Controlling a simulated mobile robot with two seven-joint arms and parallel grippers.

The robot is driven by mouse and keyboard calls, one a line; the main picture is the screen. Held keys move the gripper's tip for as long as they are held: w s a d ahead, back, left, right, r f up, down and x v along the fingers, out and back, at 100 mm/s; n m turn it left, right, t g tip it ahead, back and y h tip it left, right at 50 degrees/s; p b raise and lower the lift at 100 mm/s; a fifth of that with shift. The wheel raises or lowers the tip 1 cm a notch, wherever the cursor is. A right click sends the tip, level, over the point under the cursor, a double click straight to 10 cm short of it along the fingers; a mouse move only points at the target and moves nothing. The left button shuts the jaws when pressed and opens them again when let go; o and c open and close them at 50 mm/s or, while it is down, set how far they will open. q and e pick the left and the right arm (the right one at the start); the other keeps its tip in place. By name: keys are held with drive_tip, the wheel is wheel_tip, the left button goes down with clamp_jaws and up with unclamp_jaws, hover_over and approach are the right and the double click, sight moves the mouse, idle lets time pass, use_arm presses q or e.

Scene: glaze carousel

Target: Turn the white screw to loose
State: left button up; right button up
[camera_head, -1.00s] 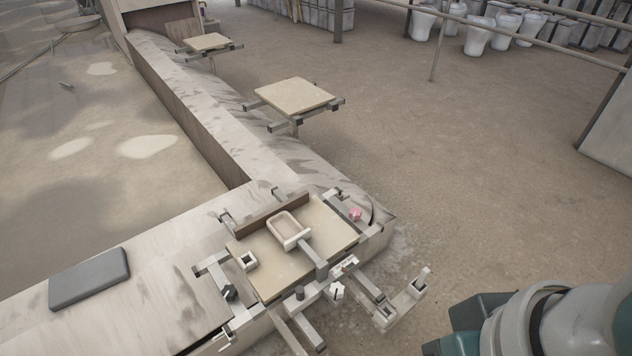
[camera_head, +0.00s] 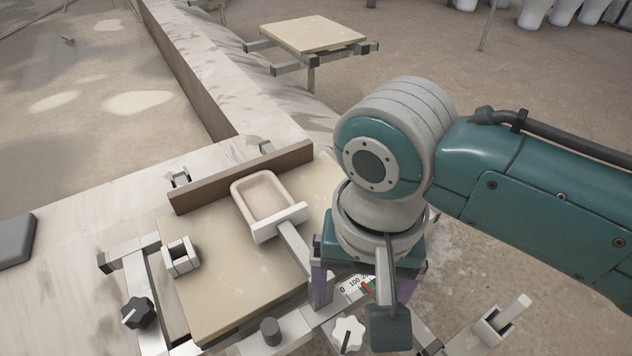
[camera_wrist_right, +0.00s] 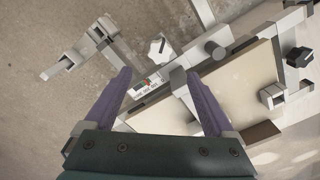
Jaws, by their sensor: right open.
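The white screw (camera_head: 347,334) is a lobed knob on the front rail of the fixture, beside a printed scale (camera_head: 355,287) with red and green marks. In the right wrist view the white screw (camera_wrist_right: 160,48) shows beyond the fingertips, in line with the gap between them. My right gripper (camera_head: 362,292) points down near the scale, and its purple fingers are apart with nothing between them in the wrist view (camera_wrist_right: 159,74). It does not visibly touch the screw. My left gripper is not in view.
A black screw (camera_head: 138,313) and a grey cylindrical knob (camera_head: 270,331) sit along the fixture. A beige board (camera_head: 225,285) carries a shallow dish (camera_head: 265,197) held by a bar. A second board (camera_head: 312,35) stands behind. A dark grey pad (camera_head: 15,240) lies at the left.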

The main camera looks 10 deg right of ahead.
sight(349, 330)
wheel_tip(349, 330, down, 10)
drive_tip(key=b, duration=0.5)
drive_tip(key=shift+f+b, duration=0.2)
drive_tip(key=shift+b, duration=0.1)
drive_tip(key=c, duration=1.4)
